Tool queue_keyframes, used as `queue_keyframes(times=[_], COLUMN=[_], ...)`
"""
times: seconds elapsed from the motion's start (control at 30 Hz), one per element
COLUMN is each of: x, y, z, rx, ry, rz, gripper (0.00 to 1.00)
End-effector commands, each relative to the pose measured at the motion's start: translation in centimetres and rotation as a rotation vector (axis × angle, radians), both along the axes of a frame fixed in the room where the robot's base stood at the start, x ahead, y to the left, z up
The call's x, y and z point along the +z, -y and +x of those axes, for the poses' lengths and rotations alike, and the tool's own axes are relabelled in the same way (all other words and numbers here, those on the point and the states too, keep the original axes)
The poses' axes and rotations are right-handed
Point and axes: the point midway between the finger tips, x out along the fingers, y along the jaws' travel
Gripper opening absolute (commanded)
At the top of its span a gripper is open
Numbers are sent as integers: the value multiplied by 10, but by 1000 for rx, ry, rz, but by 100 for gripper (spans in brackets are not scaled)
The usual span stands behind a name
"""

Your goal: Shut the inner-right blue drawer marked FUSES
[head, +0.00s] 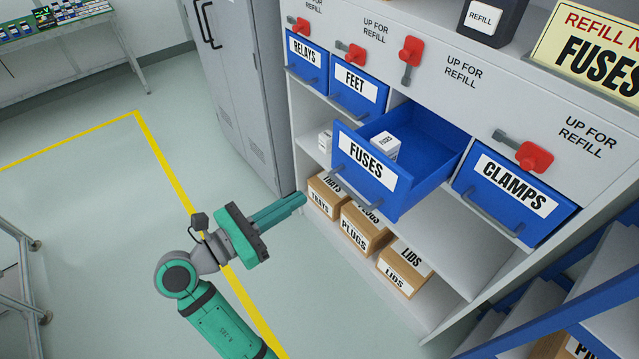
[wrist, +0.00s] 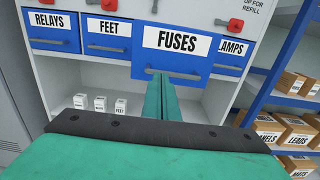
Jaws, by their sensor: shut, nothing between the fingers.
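The blue FUSES drawer (head: 372,171) is pulled well out of the cabinet in the head view, between the FEET and CLAMPS drawers. A small white box labelled FUSES (head: 384,147) sits inside it. Its front also shows in the wrist view (wrist: 194,57), with a grey bar handle (wrist: 174,74) along its lower part. My green gripper (head: 303,200) is shut and empty. In the head view it is to the left of the drawer front and lower in the picture. In the wrist view the fingertips (wrist: 161,77) appear just below the handle; whether they touch it I cannot tell.
The RELAYS (head: 307,62), FEET (head: 357,89) and CLAMPS (head: 513,194) drawers look shut. Red latches, one of them a red latch (head: 411,52) above the FUSES drawer, line the panel. Cardboard boxes (head: 364,228) stand on the lower shelf. Open floor lies left of the cabinet.

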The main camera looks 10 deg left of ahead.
Motion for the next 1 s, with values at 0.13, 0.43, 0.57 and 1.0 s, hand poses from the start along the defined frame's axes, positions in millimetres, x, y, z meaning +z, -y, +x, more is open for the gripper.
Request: queue_keyframes(times=[0.13,0.43,0.57,1.0], x=[-1,0,-1,-1], y=[15,53,67,90], z=[15,56,73,100], rx=[-4,-4,-3,1], ry=[-1,0,0,0], rz=[1,1,1,1], gripper=[0,0,0,0])
